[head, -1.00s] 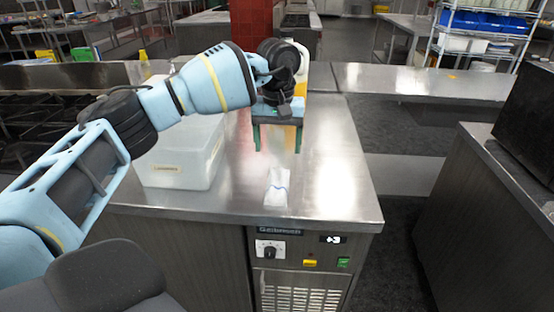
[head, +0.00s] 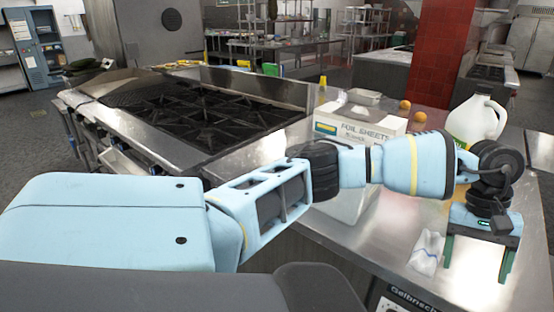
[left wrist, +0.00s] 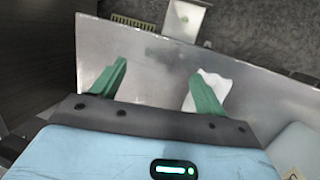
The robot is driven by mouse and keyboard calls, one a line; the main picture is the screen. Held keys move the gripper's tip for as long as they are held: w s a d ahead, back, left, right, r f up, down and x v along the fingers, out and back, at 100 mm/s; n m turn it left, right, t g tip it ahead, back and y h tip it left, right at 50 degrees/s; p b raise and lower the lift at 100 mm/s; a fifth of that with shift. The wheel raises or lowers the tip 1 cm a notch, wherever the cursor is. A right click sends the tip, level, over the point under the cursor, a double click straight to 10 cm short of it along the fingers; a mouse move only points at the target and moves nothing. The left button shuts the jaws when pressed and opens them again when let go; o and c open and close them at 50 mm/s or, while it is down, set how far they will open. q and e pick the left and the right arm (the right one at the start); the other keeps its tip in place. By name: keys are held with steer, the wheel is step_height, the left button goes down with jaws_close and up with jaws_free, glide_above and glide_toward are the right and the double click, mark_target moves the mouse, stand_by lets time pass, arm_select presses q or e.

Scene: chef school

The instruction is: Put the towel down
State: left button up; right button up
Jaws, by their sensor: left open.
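The towel (head: 427,252) is a small white folded cloth with a blue stripe. It lies on the steel counter near its front edge. My left gripper (head: 476,268) has green fingers, is open and points down just right of the towel in the head view. In the left wrist view, the space between the fingers (left wrist: 158,75) is empty. The towel (left wrist: 216,86) shows there behind and beside the right finger, partly hidden by it. I cannot tell whether finger and towel touch. My right gripper is not in view.
A foil sheets box (head: 352,128) stands on the steel counter (head: 395,230) behind my left arm. A white-handled jug (head: 474,120) stands behind the gripper, with orange round items (head: 419,117) nearby. A stove (head: 205,115) is at left.

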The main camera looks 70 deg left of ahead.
arm_select(q)
steer(key=s+d+f+n+g+h, duration=0.1)
steer(key=s+d+f+n+h, duration=0.25)
steer(key=d, duration=0.55)
steer(key=s+d+f+g+h, duration=0.2)
steer(key=s+d+f+h, duration=0.15)
steer(key=s+d, duration=0.4)
steer(key=s+d+r+n+t+h, duration=0.3)
steer(key=s+d+r+n+h, duration=0.3)
steer(key=d+n+h, duration=0.5)
steer(key=s+a+f+n+t+y, duration=0.1)
steer(key=a+f+n+t+y, duration=0.4)
steer(key=n, duration=0.7)
steer(key=s+a+f+n+t+y, duration=0.1)
steer(key=a+f+n+t+y, duration=0.25)
steer(key=f+n+t, duration=0.6)
steer(key=s+a+f+n+t+y, duration=0.15)
steer(key=a+f+n+y, duration=0.3)
steer(key=n, duration=0.95)
steer(key=s+a+f+n+g+y, duration=0.3)
steer(key=s+f+n, duration=0.4)
steer(key=s, duration=0.4)
steer(key=s+a+f+n+g+y, duration=0.3)
steer(key=s+a+f+n+g, duration=0.2)
steer(key=s+f, duration=0.4)
steer(key=s+n, duration=0.1)
steer(key=s, duration=0.1)
steer(key=shift+s+a+n, duration=0.3)
steer(key=shift+a+n, duration=0.05)
steer(key=shift+n, duration=0.05)
